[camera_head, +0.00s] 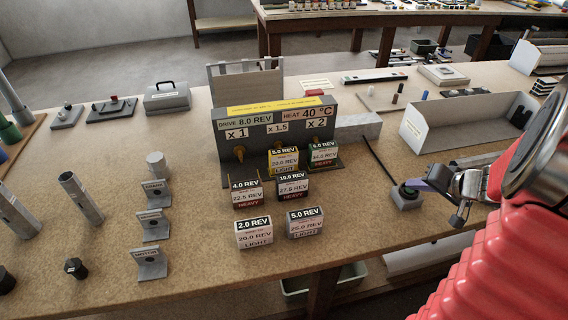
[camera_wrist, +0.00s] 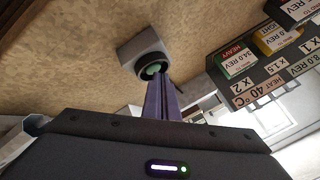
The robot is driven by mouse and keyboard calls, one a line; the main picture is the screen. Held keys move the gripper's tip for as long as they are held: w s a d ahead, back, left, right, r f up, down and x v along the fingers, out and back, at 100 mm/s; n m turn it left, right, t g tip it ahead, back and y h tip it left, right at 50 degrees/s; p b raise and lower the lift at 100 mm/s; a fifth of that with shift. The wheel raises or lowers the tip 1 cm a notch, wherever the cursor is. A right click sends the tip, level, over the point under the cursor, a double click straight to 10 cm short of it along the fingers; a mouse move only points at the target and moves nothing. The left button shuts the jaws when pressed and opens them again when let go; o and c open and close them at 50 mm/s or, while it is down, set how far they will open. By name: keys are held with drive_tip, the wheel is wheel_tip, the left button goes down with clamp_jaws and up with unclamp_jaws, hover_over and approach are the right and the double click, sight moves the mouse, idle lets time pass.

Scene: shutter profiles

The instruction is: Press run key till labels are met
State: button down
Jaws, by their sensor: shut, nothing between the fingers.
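The run key looks to be the green round button on a small grey block (camera_head: 405,198), at the right of the bench in the head view. In the wrist view the green button (camera_wrist: 152,70) shows on its block, just beyond my fingertips. My gripper (camera_head: 418,185) is shut and empty, its purple fingers pointing at the button; I cannot tell whether they touch it. The grey machine (camera_head: 224,146) reads DRIVE 8.0 REV and HEAT 40 °C, with x1, x1.5 and x2 plates. Labelled blocks stand before it, among them a 2.0 REV block (camera_head: 254,233) and a 5.0 REV block (camera_head: 305,223).
A thin dark rod (camera_head: 380,160) lies between the machine and the button block. A grey open tray (camera_head: 468,122) stands behind my gripper. Grey labelled brackets (camera_head: 152,262) and metal tubes (camera_head: 82,198) are at the left. The bench front, right of the labelled blocks, is clear.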

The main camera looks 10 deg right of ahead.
sight(412, 194)
drive_tip(key=shift+f, duration=0.4)
idle(0.3)
drive_tip(key=shift+r, duration=0.45)
wheel_tip(412, 194, up, 6)
idle(1.0)
idle(0.7)
